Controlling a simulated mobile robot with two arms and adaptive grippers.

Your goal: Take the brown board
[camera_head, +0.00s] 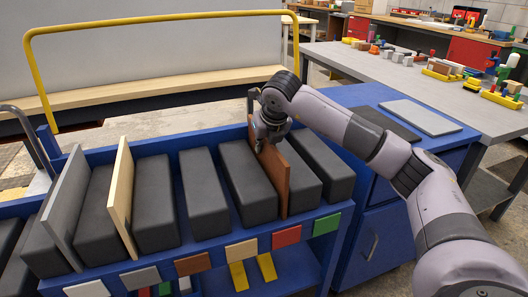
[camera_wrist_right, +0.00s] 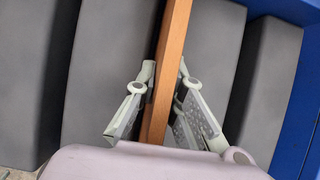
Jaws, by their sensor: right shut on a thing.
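The brown board (camera_head: 281,185) stands upright on edge in a slot of the blue rack, between two dark grey blocks. In the right wrist view the brown board (camera_wrist_right: 168,75) runs between the fingers of my right gripper (camera_wrist_right: 165,95). My right gripper (camera_head: 262,139) is shut on the board's upper edge in the head view. The board's lower part is hidden down in the slot. My left gripper is not in view.
The blue rack (camera_head: 228,278) holds several dark grey blocks, a grey board (camera_head: 67,202) and a cream board (camera_head: 122,185) at left. Coloured tags line its front. A dark board and a light grey board (camera_head: 420,117) lie on the blue cabinet at right.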

